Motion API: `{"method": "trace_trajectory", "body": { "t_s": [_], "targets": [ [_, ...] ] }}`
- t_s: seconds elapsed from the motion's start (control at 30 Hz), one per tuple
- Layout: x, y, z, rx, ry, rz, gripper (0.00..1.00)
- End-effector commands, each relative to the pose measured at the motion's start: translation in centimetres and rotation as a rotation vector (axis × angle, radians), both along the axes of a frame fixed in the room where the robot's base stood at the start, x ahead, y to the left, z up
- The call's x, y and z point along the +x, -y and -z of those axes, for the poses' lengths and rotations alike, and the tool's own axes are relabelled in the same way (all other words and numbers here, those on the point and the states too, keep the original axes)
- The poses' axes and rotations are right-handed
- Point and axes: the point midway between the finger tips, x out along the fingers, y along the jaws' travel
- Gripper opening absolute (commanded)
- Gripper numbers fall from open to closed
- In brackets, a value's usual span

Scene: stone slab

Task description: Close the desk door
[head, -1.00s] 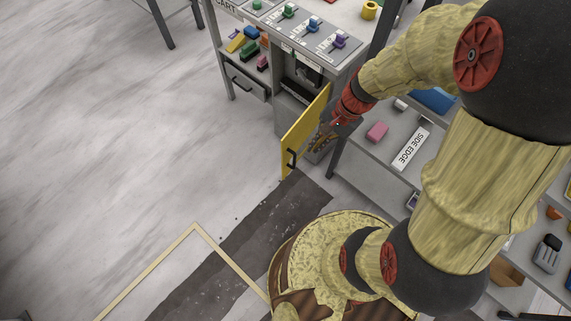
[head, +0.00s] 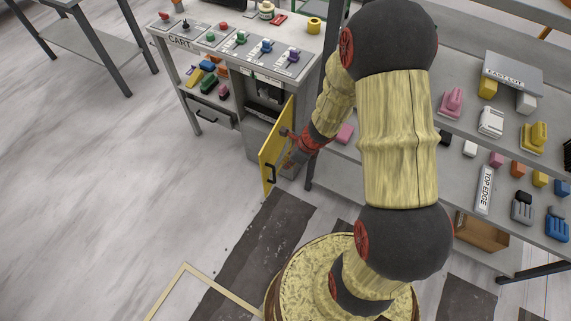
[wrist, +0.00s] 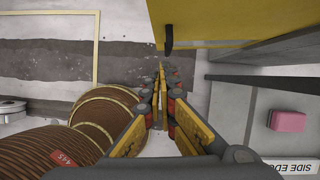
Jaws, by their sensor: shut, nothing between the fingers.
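The yellow door (head: 277,140) of the grey desk marked CART (head: 250,130) stands open, swung out from the compartment in the desk's front. Its black handle (head: 270,174) is near the door's free edge. My gripper (head: 287,160) is shut and empty, beside the right-hand face of the door, the face with the handle. In the wrist view the shut fingers (wrist: 160,72) point toward the floor strip. The door (wrist: 230,20) fills the upper right there, with the handle (wrist: 168,40) just beyond the fingertips. I cannot tell whether the gripper touches the door.
A grey drawer (head: 210,116) with a black handle is left of the compartment. Shelving (head: 400,175) with blocks and signs stands on the right, close to my arm. A pink block (wrist: 288,121) lies on a shelf. Open floor (head: 130,200) spreads to the left.

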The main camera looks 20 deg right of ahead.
Motion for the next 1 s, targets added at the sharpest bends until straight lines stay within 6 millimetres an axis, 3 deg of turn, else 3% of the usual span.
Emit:
{"method": "trace_trajectory", "body": {
  "t_s": [0.1,0.37,0.63,1.0],
  "targets": [
    [0.6,-0.7,2.8,0.0,-0.001,-0.004,0.0],
    [2.0,-1.9,7.3,0.0,0.0,-0.003,0.0],
    [4.5,-4.2,6.5,-0.002,0.002,-0.006,0.0],
    [4.9,-4.5,6.5,-0.001,0.001,-0.004,0.0]
  ]
}}
